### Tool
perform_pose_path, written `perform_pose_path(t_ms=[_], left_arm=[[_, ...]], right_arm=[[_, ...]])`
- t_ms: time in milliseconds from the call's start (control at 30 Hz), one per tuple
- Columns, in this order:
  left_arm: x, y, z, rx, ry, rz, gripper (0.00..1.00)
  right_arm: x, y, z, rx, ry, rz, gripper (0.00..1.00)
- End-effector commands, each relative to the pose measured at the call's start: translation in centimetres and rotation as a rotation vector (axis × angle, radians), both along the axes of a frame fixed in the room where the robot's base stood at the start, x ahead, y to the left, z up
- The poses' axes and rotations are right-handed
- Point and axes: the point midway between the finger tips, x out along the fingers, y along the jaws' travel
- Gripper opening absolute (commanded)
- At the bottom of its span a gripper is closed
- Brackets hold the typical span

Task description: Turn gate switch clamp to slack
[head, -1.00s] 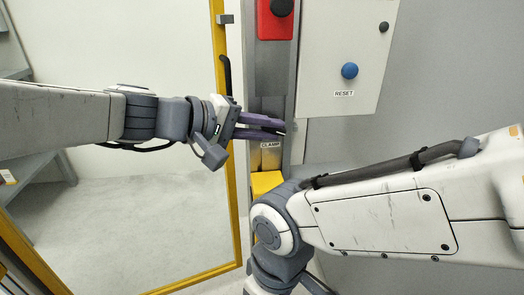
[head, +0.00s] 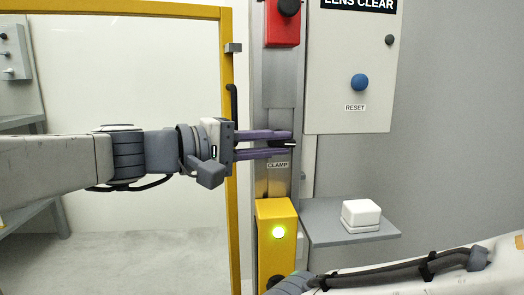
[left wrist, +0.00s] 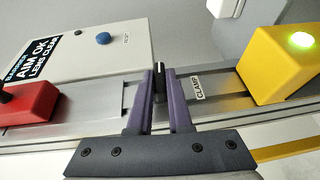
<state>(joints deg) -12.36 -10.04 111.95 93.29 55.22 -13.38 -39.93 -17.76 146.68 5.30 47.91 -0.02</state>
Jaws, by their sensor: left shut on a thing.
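The clamp switch (left wrist: 159,84) is a small black knob on the metal post, beside the CLAMP label (left wrist: 200,88). The label also shows in the head view (head: 278,165), just below my gripper. My left gripper (head: 292,143) reaches the post from the left. In the left wrist view its purple fingers (left wrist: 160,95) stand on either side of the black knob and are shut on it. In the head view the fingers mostly hide the knob, so its exact angle is hard to tell. My right gripper is out of view; only part of that arm shows at the lower right.
A red box with a black button (head: 282,25) sits above on the post. A yellow box with a lit green lamp (head: 277,235) is below. A cabinet with a blue RESET button (head: 358,82) is right. A white block (head: 361,214) rests on a grey shelf (head: 340,235).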

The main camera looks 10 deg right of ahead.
Motion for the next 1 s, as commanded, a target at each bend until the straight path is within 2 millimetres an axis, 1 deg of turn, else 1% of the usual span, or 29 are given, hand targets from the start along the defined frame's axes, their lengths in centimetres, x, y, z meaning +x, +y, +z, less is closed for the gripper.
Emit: perform_pose_path(t_ms=[267, 300, 367, 400, 667, 767, 867, 1000], left_arm=[[0.0, 0.0, -0.1, 0.001, 0.002, 0.001, 0.0], [0.0, 0.0, -0.1, 0.001, 0.002, 0.001, 0.21], [0.0, 0.0, -0.1, 0.001, 0.002, 0.001, 0.44], [0.0, 0.0, -0.1, 0.001, 0.001, 0.001, 0.47], [0.0, 0.0, 0.0, 0.001, 0.0, 0.0, 0.47], [-0.1, 0.4, 0.1, 0.001, 0.0, 0.002, 0.47], [-0.5, 1.6, 0.2, 0.0, 0.0, 0.006, 0.47], [-1.5, 4.2, 0.5, 0.0, -0.002, 0.008, 0.47]], right_arm=[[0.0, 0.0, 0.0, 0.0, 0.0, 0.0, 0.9], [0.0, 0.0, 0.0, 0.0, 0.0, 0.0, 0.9], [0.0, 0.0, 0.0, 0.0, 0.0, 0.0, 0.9], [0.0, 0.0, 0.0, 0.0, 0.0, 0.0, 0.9], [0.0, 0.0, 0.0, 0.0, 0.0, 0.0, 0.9], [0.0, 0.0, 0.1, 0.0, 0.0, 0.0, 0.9], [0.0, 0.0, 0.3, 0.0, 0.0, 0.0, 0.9], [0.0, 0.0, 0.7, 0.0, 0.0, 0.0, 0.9]])
